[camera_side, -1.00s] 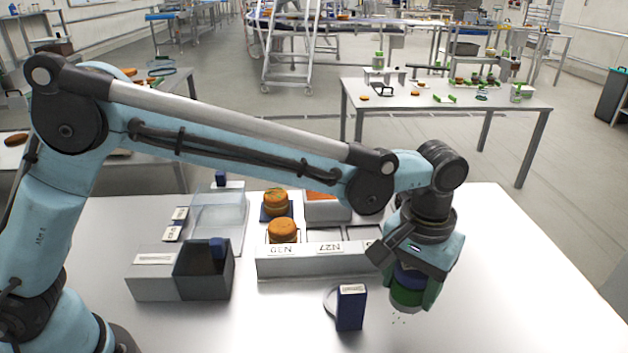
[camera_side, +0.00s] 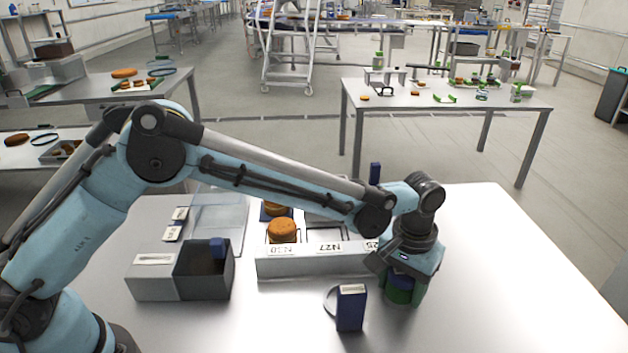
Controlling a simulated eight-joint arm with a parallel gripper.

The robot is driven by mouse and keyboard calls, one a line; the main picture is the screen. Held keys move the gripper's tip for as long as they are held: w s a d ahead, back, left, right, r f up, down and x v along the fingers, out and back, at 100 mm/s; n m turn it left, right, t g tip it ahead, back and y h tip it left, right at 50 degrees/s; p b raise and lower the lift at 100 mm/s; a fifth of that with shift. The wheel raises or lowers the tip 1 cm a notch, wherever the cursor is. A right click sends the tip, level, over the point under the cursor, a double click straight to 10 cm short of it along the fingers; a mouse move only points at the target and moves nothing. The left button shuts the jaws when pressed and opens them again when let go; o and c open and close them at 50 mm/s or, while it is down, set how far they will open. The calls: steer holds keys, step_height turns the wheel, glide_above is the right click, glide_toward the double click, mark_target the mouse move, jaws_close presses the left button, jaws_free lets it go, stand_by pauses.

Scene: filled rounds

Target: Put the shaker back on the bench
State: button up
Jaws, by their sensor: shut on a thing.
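My gripper (camera_side: 402,290) is shut on the shaker at the right of the tray, pointing down. The shaker (camera_side: 400,296) shows as a green and dark blue round body between the fingers; its upper part is hidden by the gripper. It is roughly upright. I cannot tell whether its base touches the bench or hangs just above it. The bench (camera_side: 490,270) is a bright, shiny table top.
A dark blue box (camera_side: 350,308) stands left of the shaker. A grey tray (camera_side: 310,263) with labelled slots holds rounds (camera_side: 282,230). A grey bin (camera_side: 155,280) with a dark compartment stands farther left. The bench's right side is clear.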

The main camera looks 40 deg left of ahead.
steer(key=shift+f, duration=0.15)
steer(key=o, duration=1.1)
step_height(320, 180, up, 12)
steer(key=shift+f, duration=0.15)
steer(key=shift+a+r, duration=0.3)
steer(key=shift+r, duration=0.25)
steer(key=s+a+r+t, duration=0.2)
steer(key=a+r, duration=0.2)
steer(key=a, duration=0.4)
steer(key=s+a+f+t, duration=0.1)
steer(key=s+a, duration=0.3)
steer(key=a, duration=0.1)
steer(key=s+a+f+t, duration=0.1)
steer(key=s+a+t, duration=0.1)
steer(key=s+a, duration=0.3)
steer(key=s+a+f+t, duration=0.1)
steer(key=s+a+t, duration=0.1)
steer(key=s+a, duration=0.2)
steer(key=shift+s+a+f, duration=0.15)
steer(key=shift+s+a, duration=0.05)
steer(key=shift+a, duration=0.5)
steer(key=shift+s+a+f, duration=0.15)
steer(key=shift+a, duration=0.55)
